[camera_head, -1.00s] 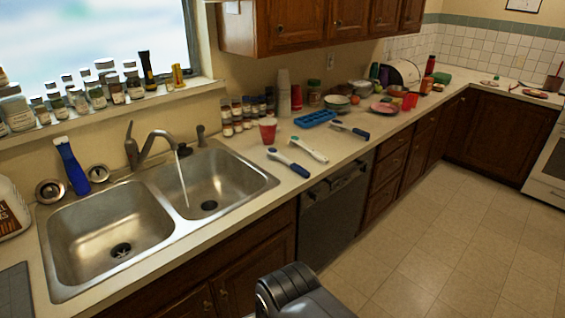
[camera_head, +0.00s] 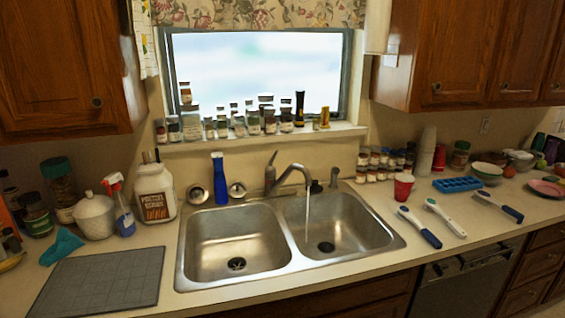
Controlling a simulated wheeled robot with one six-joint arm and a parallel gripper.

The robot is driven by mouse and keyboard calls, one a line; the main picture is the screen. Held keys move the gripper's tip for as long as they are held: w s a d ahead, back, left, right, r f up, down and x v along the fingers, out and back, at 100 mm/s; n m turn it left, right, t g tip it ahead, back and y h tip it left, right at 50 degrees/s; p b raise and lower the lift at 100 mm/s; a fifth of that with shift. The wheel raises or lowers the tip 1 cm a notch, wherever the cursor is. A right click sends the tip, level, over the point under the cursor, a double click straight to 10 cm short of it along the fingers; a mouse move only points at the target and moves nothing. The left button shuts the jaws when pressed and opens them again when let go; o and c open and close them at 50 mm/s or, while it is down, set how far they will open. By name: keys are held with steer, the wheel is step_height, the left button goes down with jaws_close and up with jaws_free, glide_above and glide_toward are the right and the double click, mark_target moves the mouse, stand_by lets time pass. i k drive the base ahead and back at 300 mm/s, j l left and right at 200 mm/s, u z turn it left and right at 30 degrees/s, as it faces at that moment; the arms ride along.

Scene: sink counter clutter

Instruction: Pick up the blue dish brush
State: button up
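Three brush-like tools lie side by side on the counter to the right of the sink. The nearest to the sink has a dark blue handle and a pale head (camera_head: 420,227). The middle one is mostly white with a teal end (camera_head: 445,217). The far-right one has a dark navy handle and a lighter end (camera_head: 498,206). They are too small for me to tell for sure which is the blue dish brush. My gripper is not in view, so its state is hidden.
A steel double sink (camera_head: 237,288) with a running faucet (camera_head: 290,178) is in the middle. A red cup (camera_head: 403,187) and a blue ice tray (camera_head: 457,184) stand behind the tools. A grey mat (camera_head: 100,283) lies at left. The counter right around the tools is mostly clear.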

mark_target(403, 211)
steer(key=i+l+z, duration=0.25)
steer(key=i+l, duration=0.25)
steer(key=i+l+z, duration=0.25)
steer(key=i+l, duration=0.3)
steer(key=i+l+z, duration=0.2)
steer(key=i+l, duration=0.15)
steer(key=i, duration=0.25)
